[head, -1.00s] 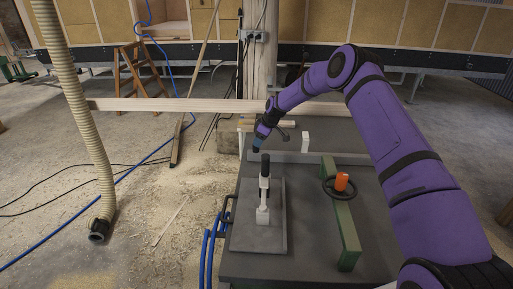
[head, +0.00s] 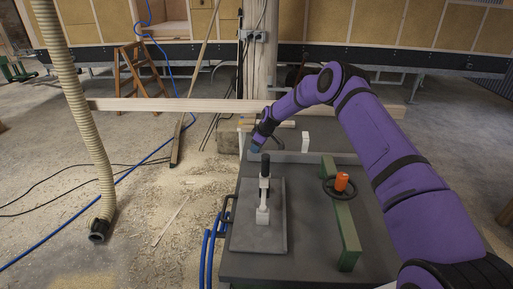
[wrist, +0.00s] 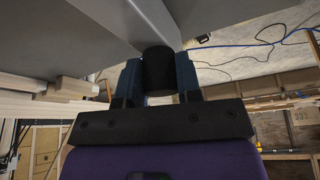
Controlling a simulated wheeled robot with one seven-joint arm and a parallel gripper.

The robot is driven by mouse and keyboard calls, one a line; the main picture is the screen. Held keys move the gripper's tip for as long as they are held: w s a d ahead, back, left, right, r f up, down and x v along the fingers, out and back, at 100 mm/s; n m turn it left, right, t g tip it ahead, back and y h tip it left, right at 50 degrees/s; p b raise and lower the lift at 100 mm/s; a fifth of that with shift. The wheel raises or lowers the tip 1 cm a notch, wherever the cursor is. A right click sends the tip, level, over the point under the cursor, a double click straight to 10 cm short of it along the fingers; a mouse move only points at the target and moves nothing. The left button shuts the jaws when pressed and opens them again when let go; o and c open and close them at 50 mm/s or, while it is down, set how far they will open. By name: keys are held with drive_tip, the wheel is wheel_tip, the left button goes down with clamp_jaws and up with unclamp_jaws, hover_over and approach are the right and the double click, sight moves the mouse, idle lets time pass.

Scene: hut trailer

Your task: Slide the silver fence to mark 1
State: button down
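The silver fence (head: 315,158) is a pale grey bar lying across the far part of the dark grey machine table (head: 330,265). My gripper (head: 256,147) points down at the fence's left end, just behind the black-handled clamp (head: 264,188). In the wrist view the two blue fingers (wrist: 158,75) stand on either side of a short black cylinder (wrist: 158,68), very close to it. Whether they press on it cannot be told. Grey surfaces (wrist: 55,35) fill the upper left there. I cannot make out mark 1 or any numbers on the table.
The clamp stands upright on a grey plate (head: 240,240) at the table's left front. A green bar (head: 346,235) with a black handwheel and orange knob (head: 341,181) is right of it. A white block (head: 305,142) stands behind the fence. A long wooden board (head: 180,105) crosses behind the table.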

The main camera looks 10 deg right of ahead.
drive_tip(key=shift+w+d, duration=0.35)
drive_tip(key=shift+w, duration=0.75)
drive_tip(key=shift+w+d, duration=0.35)
drive_tip(key=shift+w, duration=0.75)
drive_tip(key=shift+w+d, duration=0.35)
drive_tip(key=shift+w, duration=0.75)
drive_tip(key=c, duration=0.8)
unclamp_jaws()
drive_tip(key=v, duration=1)
drive_tip(key=shift+d+r, duration=0.1)
drive_tip(key=shift+r, duration=0.25)
